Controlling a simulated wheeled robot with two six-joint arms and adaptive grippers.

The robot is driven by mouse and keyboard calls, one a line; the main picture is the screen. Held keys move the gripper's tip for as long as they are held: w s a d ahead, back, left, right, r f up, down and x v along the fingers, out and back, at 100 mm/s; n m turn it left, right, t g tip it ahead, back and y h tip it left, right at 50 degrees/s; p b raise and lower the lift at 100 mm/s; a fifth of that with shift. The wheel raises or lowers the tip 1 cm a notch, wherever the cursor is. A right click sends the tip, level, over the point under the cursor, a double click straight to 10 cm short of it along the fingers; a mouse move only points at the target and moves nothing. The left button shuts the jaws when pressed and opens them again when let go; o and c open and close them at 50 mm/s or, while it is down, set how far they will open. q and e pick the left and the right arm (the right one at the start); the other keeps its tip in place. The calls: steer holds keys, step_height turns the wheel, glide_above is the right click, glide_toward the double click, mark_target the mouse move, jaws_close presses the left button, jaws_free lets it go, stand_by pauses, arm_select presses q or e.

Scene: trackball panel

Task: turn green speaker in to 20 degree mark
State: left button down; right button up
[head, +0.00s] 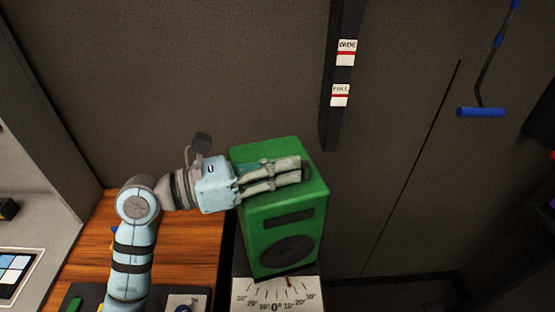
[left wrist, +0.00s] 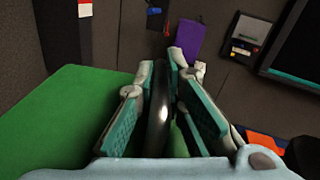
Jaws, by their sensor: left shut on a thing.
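The green speaker (head: 285,215) stands upright, turned a little, above a white degree scale (head: 277,298). A small red pointer (head: 289,282) at the scale's top edge is right of the 0 mark, towards the right-hand 10 and 20 marks; I cannot read it exactly. My left gripper (head: 298,170) lies over the speaker's top, its fingers closed around a black handle (left wrist: 160,115) that runs between the pads in the left wrist view. The speaker's green top (left wrist: 60,120) fills the left of that view. My right gripper is not in view.
A dark post with white labels (head: 346,52) rises behind the speaker. A blue-ended bar (head: 481,112) is at the upper right. A wooden surface (head: 185,250) lies left of the speaker. A purple block (left wrist: 187,42) shows in the left wrist view.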

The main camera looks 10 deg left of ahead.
arm_select(q)
steer(key=shift+w+d+n+t+y, duration=0.1)
steer(key=shift+n+t+y, duration=0.2)
steer(key=shift+n+t, duration=0.15)
steer(key=c, duration=1.7)
jaws_free()
steer(key=shift+o, duration=0.2)
steer(key=shift+w+f, duration=0.1)
steer(key=shift+w, duration=0.15)
steer(key=shift+s+d, duration=0.2)
steer(key=shift+s, duration=0.25)
steer(key=shift+s+a, duration=0.1)
steer(key=shift+a, duration=0.35)
steer(key=v, duration=0.5)
steer(key=shift+s+a, duration=0.25)
steer(key=shift+a, duration=0.05)
steer(key=shift+s+a, duration=0.4)
